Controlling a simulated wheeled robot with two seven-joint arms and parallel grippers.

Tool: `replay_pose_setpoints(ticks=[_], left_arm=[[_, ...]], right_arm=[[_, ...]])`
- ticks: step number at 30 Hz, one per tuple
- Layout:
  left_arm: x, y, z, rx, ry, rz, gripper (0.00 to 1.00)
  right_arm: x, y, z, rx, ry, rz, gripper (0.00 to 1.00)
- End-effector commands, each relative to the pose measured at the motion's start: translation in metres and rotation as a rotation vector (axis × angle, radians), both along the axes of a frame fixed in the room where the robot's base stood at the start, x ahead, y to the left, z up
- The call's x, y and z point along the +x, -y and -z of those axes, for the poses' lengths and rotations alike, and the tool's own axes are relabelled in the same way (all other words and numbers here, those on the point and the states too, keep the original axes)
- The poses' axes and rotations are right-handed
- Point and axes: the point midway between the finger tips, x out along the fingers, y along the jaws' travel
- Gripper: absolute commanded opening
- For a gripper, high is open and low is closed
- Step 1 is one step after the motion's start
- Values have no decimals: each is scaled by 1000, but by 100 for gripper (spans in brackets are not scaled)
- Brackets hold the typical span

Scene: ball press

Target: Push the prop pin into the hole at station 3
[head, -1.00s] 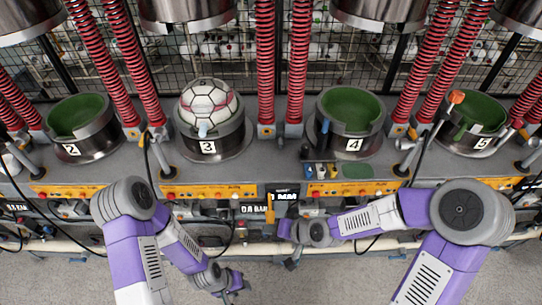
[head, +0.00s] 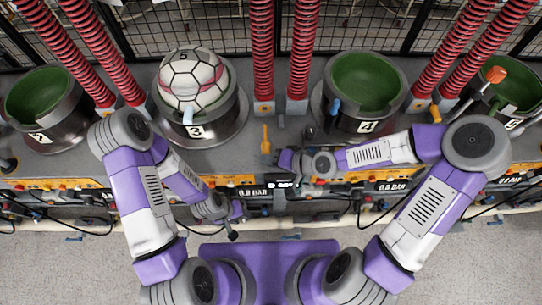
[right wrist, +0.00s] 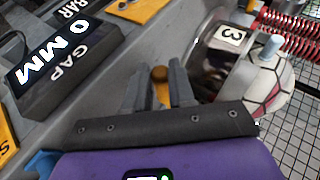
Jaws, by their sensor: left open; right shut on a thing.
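At station 3, a white ball (head: 192,80) with dark seams sits in the dark metal cup (head: 212,125). A light blue pin (head: 188,116), which looks like the prop pin, sticks out at the cup's front, above the label; it also shows in the right wrist view (right wrist: 270,46). The hole is hidden. My right gripper (head: 280,158) is shut on a yellow-orange tool (head: 265,138), right of and in front of station 3, apart from the pin. The fingers (right wrist: 160,88) hide part of the tool. My left gripper (head: 236,221) is open, low in front of the bench.
Green-lined cups stand at station 2 (head: 45,98) and station 4 (head: 364,90), the latter with a blue pin (head: 335,108). Red springs (head: 262,50) rise between stations. An orange-headed tool (head: 493,76) rests by station 5. A "GAP" display (right wrist: 70,62) stands near my right gripper.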

Motion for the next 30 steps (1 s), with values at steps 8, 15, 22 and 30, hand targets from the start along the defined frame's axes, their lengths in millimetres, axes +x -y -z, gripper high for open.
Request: replay_pose_setpoints(ticks=[8, 15, 22, 30], left_arm=[[0, 0, -2, 0, 1, 0, 43], [0, 0, -4, 0, 1, 0, 43], [0, 0, -4, 0, 1, 0, 43], [0, 0, -4, 0, 1, 0, 43]], right_arm=[[8, 0, -1, 2, 5, 2, 0], [30, 0, -1, 2, 5, 2, 0], [49, 0, -1, 2, 5, 2, 0], [57, 0, -1, 1, 5, 1, 0]])
